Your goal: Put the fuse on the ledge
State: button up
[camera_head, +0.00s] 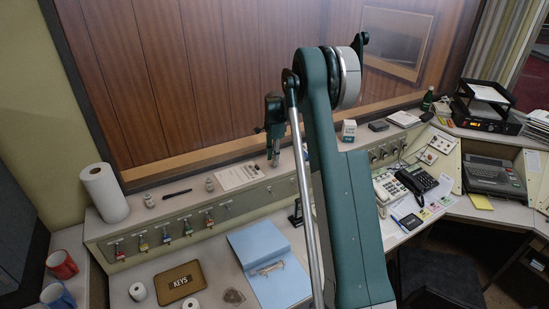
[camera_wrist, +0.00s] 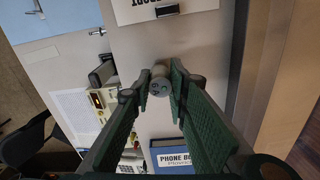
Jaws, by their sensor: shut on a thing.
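My gripper (camera_head: 273,161) is over the ledge (camera_head: 190,183), to the right of a printed sheet. In the wrist view its green fingers (camera_wrist: 160,84) are closed on a small grey cylinder, the fuse (camera_wrist: 160,79). The fuse's round end faces the camera, and the ledge surface (camera_wrist: 213,58) lies behind it. I cannot tell whether the fuse touches the ledge. In the head view the fuse is too small to make out between the fingertips.
A printed sheet (camera_head: 239,176), a dark pen (camera_head: 177,194) and two small cylinders (camera_head: 149,200) (camera_head: 209,184) are on the ledge. A phone book (camera_wrist: 173,157) lies near my gripper. A blue folder (camera_head: 272,265) and a keys tray (camera_head: 181,282) lie on the desk below.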

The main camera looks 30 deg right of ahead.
jog(key=shift+f, duration=0.15)
jog(key=o, duration=0.9)
jog(key=shift+r, duration=0.2)
notch_tip(320, 180, up, 12)
jog(key=shift+b, duration=0.4)
dwell(0.6)
